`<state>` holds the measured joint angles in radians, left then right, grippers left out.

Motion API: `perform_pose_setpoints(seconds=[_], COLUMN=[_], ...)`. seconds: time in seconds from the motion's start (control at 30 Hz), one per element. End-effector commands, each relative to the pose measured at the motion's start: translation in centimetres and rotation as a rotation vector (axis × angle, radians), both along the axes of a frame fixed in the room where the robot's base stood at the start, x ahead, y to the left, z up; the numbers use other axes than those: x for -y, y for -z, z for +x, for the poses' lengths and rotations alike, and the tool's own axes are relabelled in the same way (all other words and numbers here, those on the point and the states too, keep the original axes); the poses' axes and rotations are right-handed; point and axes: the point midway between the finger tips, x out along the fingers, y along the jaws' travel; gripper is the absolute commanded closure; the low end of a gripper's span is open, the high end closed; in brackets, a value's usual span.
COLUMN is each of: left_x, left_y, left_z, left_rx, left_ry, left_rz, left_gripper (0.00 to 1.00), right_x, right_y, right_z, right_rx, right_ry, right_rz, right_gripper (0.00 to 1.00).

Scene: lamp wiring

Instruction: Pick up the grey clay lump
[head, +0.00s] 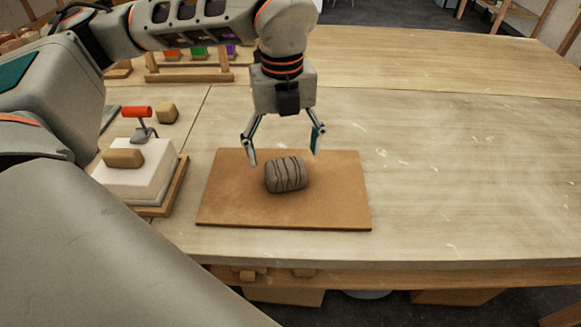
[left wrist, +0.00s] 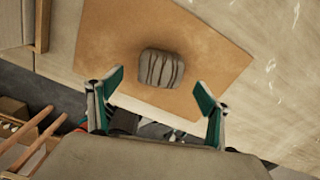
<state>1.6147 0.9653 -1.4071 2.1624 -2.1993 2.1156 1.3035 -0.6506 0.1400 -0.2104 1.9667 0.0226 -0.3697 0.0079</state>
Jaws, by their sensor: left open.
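The grey clay lump (head: 286,175) is a rounded block with dark lines across it. It lies on a brown board (head: 335,205) on the table. In the left wrist view the lump (left wrist: 161,68) lies beyond the fingertips, between their two lines, with the board (left wrist: 110,40) around it. My left gripper (head: 284,158) is open and empty, pointing down above the lump, fingers spread to either side. It also shows in the left wrist view (left wrist: 160,85) with both fingers apart and not touching the lump. My right gripper is not in view.
Left of the board stands a white block (head: 135,185) on a wooden base, with a tan piece (head: 124,158) on top. A wooden rack (head: 188,73) stands farther back. The table's right side is clear.

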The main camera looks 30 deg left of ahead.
Motion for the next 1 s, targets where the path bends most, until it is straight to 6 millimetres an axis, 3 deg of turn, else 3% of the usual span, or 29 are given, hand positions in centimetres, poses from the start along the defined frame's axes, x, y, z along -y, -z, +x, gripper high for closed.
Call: perform_pose_setpoints(seconds=[0.4, 0.73, 0.77, 0.9, 0.97, 1.0], left_x=[0.1, 0.1, 0.1, 0.1, 0.1, 0.1], left_y=[5.3, 6.0, 6.0, 6.0, 6.0, 6.0], left_z=[0.1, 0.2, 0.1, 0.1, 0.1, 0.1], left_rx=[-0.004, 0.000, -0.001, -0.001, -0.001, -0.001], left_ry=[0.001, 0.001, 0.001, 0.001, 0.001, 0.001], left_rz=[-0.001, -0.001, -0.001, -0.001, -0.001, -0.001], left_gripper=[0.22, 0.22, 0.24, 0.60, 0.76, 0.79], right_x=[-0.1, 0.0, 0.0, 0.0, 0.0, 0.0], right_y=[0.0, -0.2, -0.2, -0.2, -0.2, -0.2], right_z=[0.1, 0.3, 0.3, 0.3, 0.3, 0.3], right_rx=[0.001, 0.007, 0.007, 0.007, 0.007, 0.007], right_ry=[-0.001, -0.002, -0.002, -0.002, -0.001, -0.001], right_rz=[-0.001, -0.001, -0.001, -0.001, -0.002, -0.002], right_gripper=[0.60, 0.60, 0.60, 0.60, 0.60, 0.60])
